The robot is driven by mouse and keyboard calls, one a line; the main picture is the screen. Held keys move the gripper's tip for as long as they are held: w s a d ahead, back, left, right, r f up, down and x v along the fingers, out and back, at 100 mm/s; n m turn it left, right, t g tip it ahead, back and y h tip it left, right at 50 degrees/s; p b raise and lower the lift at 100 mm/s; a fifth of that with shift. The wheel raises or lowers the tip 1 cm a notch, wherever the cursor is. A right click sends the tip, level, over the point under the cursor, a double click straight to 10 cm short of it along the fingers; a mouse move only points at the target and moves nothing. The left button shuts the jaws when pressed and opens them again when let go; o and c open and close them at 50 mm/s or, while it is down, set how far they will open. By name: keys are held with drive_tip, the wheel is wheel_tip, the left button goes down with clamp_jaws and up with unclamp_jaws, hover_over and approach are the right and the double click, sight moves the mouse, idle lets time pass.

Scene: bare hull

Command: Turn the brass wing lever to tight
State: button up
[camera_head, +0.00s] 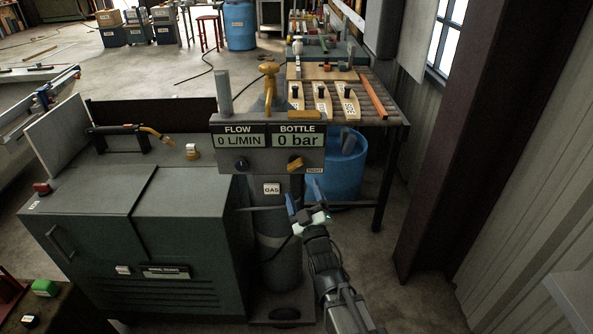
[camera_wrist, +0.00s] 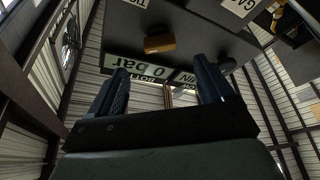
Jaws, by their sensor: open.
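The brass wing lever (camera_head: 296,164) sits at the right of the grey gauge panel (camera_head: 262,160), below the BOTTLE readout (camera_head: 299,140), which shows 0 bar. In the head view it looks slightly tilted. The lever also shows in the wrist view (camera_wrist: 160,44) as a short brass bar, beyond the fingertips. A small white label (camera_head: 314,170) sits right of and below it; I cannot read it surely. My gripper (camera_head: 303,196) is open and empty, below the panel and apart from the lever. Its blue fingers are spread in the wrist view (camera_wrist: 162,68).
A black knob (camera_head: 241,165) sits under the FLOW readout (camera_head: 238,141). A yellow valve (camera_head: 270,82) rises behind the panel. A gas bottle (camera_head: 280,255) stands below. A green cabinet (camera_head: 150,235) is left, a blue barrel (camera_head: 344,172) and bench (camera_head: 385,112) behind right.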

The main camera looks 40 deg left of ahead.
sight(295, 169)
drive_tip(key=x, duration=0.8)
drive_tip(key=shift+w+a+r, duration=0.1)
drive_tip(key=shift+w+a, duration=0.05)
drive_tip(key=shift+a, duration=0.05)
drive_tip(key=shift+c, duration=0.2)
drive_tip(key=c, duration=1)
drive_tip(key=shift+m, duration=0.6)
drive_tip(key=shift+a+m+t+h, duration=0.1)
drive_tip(key=shift+m+t+h, duration=0.65)
drive_tip(key=shift+m, duration=1.2)
drive_tip(key=shift+m+t+h, duration=0.25)
drive_tip(key=shift+m+t, duration=0.9)
drive_tip(key=shift+m, duration=1.1)
